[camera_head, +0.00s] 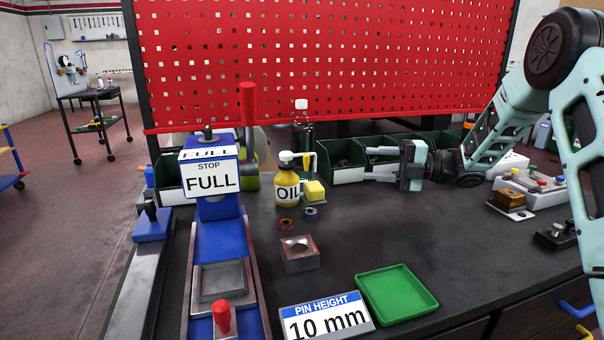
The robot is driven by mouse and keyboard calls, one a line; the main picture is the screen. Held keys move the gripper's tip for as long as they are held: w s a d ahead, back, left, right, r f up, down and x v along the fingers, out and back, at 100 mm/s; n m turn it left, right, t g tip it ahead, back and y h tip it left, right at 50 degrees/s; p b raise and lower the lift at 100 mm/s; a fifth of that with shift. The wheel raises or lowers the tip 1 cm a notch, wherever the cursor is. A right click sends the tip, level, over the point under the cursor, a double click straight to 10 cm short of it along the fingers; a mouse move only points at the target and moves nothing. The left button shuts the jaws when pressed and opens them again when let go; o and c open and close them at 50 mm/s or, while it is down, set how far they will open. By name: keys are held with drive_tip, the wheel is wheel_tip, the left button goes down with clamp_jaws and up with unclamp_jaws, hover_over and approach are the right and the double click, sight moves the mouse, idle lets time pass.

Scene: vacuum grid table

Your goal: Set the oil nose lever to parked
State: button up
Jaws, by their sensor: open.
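The yellow oil bottle (288,190), labelled OIL, stands upright on the dark table, left of centre. A clear gap lies between the fingers and the bottle.
Dark green bins (343,160) line the back under the red pegboard (330,60). A blue press (217,215) with a FULL sign stands left. A metal block (299,256) and green tray (397,293) lie in front.

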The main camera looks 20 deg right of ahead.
drive_tip(key=p, duration=0.2)
approach(305, 167)
drive_tip(key=shift+n, duration=0.3)
drive_tip(key=x, duration=0.6)
drive_tip(key=r+x, duration=0.1)
drive_tip(key=x, duration=0.2)
drive_tip(key=shift+w+a, duration=0.2)
drive_tip(key=shift+w, duration=0.35)
clamp_jaws()
drive_tip(key=shift+a, duration=0.1)
